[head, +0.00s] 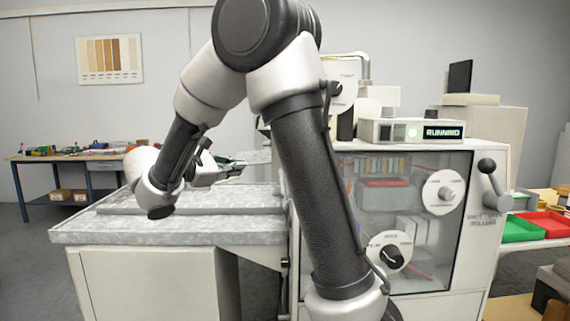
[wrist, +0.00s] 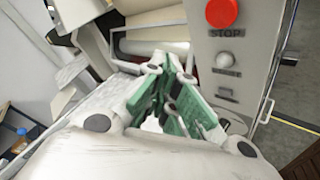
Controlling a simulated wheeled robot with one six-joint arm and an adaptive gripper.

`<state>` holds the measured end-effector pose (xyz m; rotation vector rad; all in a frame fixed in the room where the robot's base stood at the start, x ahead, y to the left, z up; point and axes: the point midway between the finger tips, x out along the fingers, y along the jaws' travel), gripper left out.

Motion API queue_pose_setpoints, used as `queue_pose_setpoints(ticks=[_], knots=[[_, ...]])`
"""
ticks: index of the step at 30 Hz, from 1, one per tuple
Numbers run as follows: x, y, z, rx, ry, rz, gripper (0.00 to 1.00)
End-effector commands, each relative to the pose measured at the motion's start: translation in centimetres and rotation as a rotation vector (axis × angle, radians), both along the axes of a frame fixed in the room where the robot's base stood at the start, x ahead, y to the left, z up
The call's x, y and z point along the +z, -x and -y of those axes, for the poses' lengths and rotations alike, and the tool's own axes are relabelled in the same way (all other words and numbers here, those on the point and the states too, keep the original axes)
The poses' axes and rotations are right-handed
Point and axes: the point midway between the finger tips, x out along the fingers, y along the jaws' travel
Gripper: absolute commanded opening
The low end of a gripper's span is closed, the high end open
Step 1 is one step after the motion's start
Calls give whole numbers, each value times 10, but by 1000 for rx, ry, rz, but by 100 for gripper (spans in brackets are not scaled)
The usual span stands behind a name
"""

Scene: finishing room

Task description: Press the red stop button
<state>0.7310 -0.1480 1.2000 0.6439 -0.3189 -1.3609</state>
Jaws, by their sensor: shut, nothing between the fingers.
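The red stop button (wrist: 221,13) is a round red cap at the top of the wrist view, on a light upright panel (wrist: 205,40) with the word STOP under it. My gripper (wrist: 172,62) is shut and empty, with green finger pads. In the wrist view its tips lie left of the panel's buttons and lower in the picture than the red one; they look apart from it. In the head view my gripper (head: 238,168) is above the grey-white table top, left of the machine. The red button does not show in the head view.
A pale round button (wrist: 224,60) and a small switch (wrist: 227,95) sit below the red button. The machine (head: 470,215) has a lit display (head: 443,132) reading RUNNING, dials and a lever (head: 492,180). The table top (head: 180,230) below my gripper is clear.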

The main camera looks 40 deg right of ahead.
Motion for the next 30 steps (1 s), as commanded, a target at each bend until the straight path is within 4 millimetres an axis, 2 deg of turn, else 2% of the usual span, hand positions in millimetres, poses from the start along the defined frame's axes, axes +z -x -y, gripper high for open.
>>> queue_pose_setpoints(ticks=[14, 30], knots=[[2, 5, 5, -10, 9, -1, 0], [2, 43, 61, -11, 9, -2, 0]])
